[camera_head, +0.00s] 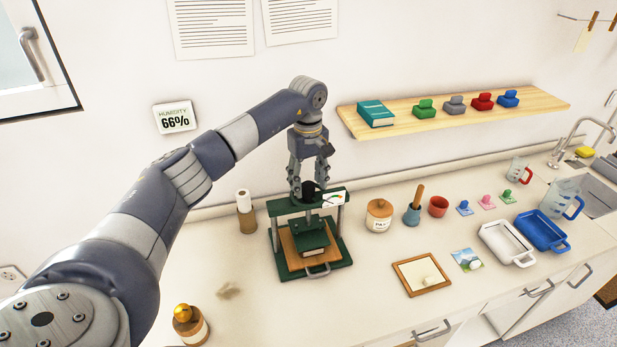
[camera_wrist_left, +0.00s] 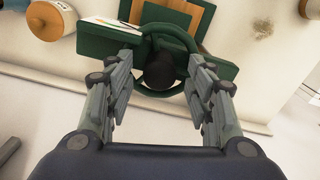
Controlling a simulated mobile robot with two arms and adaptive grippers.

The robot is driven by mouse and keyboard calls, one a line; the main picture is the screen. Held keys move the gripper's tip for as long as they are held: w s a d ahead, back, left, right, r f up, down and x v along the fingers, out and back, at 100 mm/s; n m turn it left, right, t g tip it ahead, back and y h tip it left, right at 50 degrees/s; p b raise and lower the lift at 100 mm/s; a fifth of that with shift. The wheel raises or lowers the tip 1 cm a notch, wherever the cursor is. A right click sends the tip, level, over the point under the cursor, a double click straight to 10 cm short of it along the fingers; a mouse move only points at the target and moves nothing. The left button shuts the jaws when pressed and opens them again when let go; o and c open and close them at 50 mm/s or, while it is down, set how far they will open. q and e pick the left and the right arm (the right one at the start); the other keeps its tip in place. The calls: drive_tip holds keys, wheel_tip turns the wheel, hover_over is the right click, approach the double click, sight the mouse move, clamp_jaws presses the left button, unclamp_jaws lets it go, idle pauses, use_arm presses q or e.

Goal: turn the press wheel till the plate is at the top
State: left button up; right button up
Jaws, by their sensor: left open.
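The dark green press (camera_head: 341,250) stands on the counter with a wooden board in its base. Its plate (camera_head: 308,227) is below the top beam, close over a small stack on the board; I cannot tell whether they touch. The press wheel shows in the left wrist view as a green ring (camera_wrist_left: 188,44) with a black hub (camera_wrist_left: 160,71), on top of the beam. My left gripper (camera_head: 308,183) points down over the wheel, open. In the left wrist view its fingers (camera_wrist_left: 159,78) stand on either side of the hub, with no clear contact. My right gripper is out of view.
A wooden shelf (camera_head: 450,113) juts from the wall at right. Counter directly left of the press is mostly clear.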

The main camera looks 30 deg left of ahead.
use_arm(q)
drive_tip(key=shift+f, duration=0.4)
drive_tip(key=c, duration=1.1)
drive_tip(key=shift+n, duration=0.3)
